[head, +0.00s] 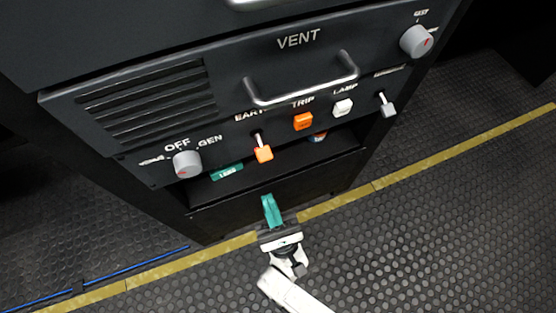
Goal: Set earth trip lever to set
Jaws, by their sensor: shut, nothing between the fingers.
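The earth trip lever (264,153) is an orange-tipped toggle on the dark lower panel, under the partly hidden label "EARTH TRIP". Its orange end hangs down and toward me. I cannot read any set or trip position marks beside it. My gripper (268,198) has teal fingers and is shut and empty. In the picture it is just below the lever, in front of the rack's lower part, with a gap between the fingertips and the orange end.
A grey OFF/GEN knob (187,164) sits left. A metal handle (303,88) juts out above. An open shelf (345,146) lies below. Floor in front is clear.

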